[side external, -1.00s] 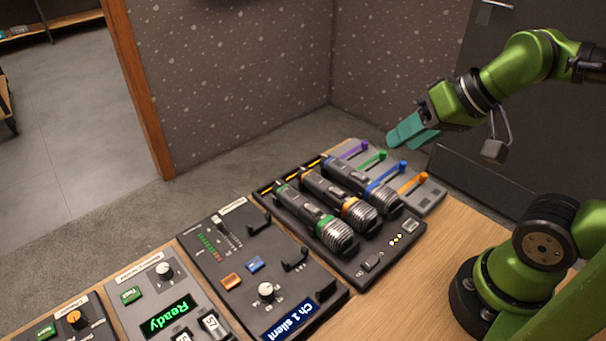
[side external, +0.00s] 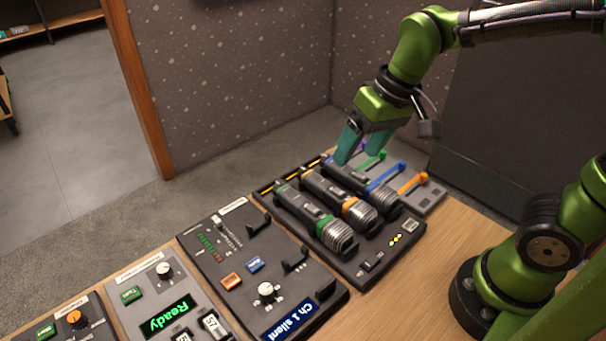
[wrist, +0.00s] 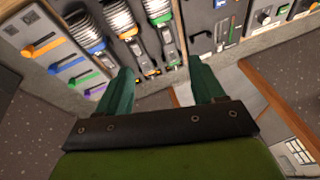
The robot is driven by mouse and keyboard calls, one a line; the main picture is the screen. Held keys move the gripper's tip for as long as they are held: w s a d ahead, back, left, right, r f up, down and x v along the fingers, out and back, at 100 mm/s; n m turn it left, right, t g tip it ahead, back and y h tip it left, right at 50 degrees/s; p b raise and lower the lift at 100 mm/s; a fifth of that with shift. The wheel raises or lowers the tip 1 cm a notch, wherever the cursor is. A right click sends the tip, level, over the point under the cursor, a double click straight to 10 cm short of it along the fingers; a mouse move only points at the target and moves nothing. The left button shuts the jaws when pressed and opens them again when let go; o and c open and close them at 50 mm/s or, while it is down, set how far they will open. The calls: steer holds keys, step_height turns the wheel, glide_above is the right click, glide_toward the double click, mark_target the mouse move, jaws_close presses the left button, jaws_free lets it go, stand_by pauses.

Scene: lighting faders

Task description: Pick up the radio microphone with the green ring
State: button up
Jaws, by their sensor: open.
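The microphone with the green ring (side external: 308,214) lies in the dark rack, leftmost of three in the side view. In the wrist view it is the rightmost microphone (wrist: 166,42). The orange-ring microphone (side external: 335,196) lies beside it, and the blue-ring microphone (side external: 360,184) is beyond that. My gripper (side external: 358,157) is open and empty. It points down above the rear end of the rack, near the blue-ring microphone's tail, apart from the green-ring one. In the wrist view the gap between my fingers (wrist: 160,68) lies near the handle ends of the orange- and green-ring microphones.
A fader panel (side external: 432,193) with purple, green, blue and orange levers stands right of the rack. A dark console (side external: 222,262) with a "Ch 1 silent" display and raised brackets stands left of it. A "Ready" panel (side external: 140,295) is farther left. Bare wood (side external: 385,305) shows in front.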

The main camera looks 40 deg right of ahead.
steer(key=w+a+f+n+g+h, duration=0.2)
steer(key=w+a+f+g, duration=0.1)
steer(key=w+a, duration=0.3)
glide_toward(312, 207)
steer(key=f, duration=0.6)
steer(key=shift+a+f, duration=0.15)
steer(key=shift+a, duration=0.05)
steer(key=shift+d+f, duration=0.15)
steer(key=shift+f, duration=2.6)
steer(key=shift+w+r, duration=0.1)
jaws_close()
